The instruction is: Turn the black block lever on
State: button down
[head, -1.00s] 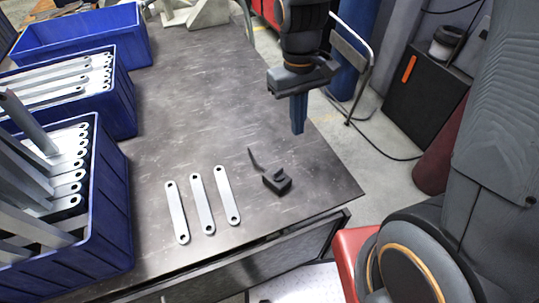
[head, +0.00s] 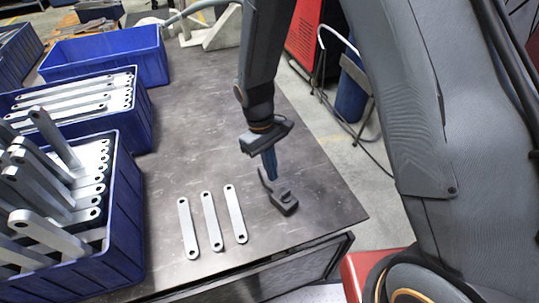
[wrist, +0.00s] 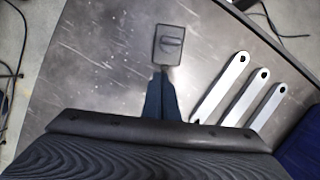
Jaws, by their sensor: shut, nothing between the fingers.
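The black block (head: 284,200) with its lever (head: 264,175) sits on the dark table near its front right corner. In the head view the lever slants up to the left from the block. My gripper (head: 270,172) is shut and empty, pointing down at the lever's side of the block. In the wrist view the block (wrist: 168,45) lies just beyond my blue fingertips (wrist: 160,75), and the lever is not clearly seen there. I cannot tell whether the fingertips touch the lever.
Three flat galvanized brackets (head: 211,222) lie on the table (head: 200,110) to the left of the block. Blue bins (head: 130,250) with more brackets stand along the left side. The table's right edge is close to the block. The middle of the table is clear.

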aim_at(291, 198)
jog(key=shift+s+d+f+p, duration=0.2)
jog(key=shift+s+d+p, duration=0.25)
jog(key=shift+s+d, duration=0.35)
jog(key=shift+s+d+f+p, duration=0.2)
jog(key=shift+s+d+p, duration=0.3)
jog(key=shift+s, duration=0.35)
